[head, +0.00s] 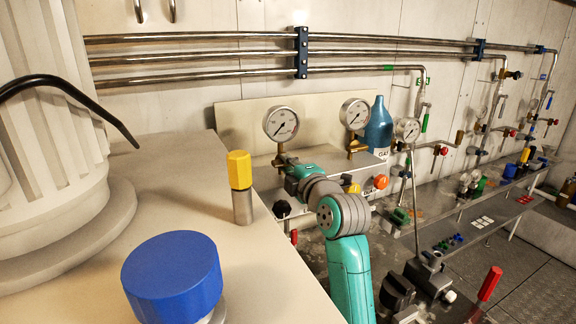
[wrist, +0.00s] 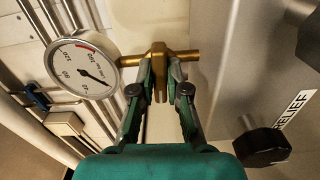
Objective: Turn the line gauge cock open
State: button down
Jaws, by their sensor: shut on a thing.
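A round white pressure gauge (wrist: 82,68) stands at the left in the wrist view, its needle off the scale's low end. A brass cock (wrist: 159,54) joins it on the right, with a narrow brass lever pointing toward me. My gripper (wrist: 161,80) is shut on the lever, one finger on each side. In the head view this gauge (head: 281,123) is the left of two large ones. My gripper (head: 284,161) is just below it, and the cock is mostly hidden there. No label naming the gauge is readable.
A black knob (wrist: 262,147) by a RELIEF label is right of my gripper. A second gauge (head: 354,114), a blue-green bottle (head: 379,127) and an orange knob (head: 381,182) are to the right. A yellow-capped post (head: 240,170) and a blue cap (head: 172,278) stand in front.

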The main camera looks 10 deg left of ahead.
jog(key=m, duration=0.3)
jog(key=shift+m, duration=0.4)
jog(key=m, duration=0.4)
jog(key=shift+m, duration=0.3)
jog(key=m, duration=0.4)
jog(key=shift+f+m, duration=0.1)
jog(key=shift+m, duration=2.3)
jog(key=c, duration=1.2)
grip_release()
jog(key=shift+o, duration=0.2)
jog(key=shift+s+d, duration=0.1)
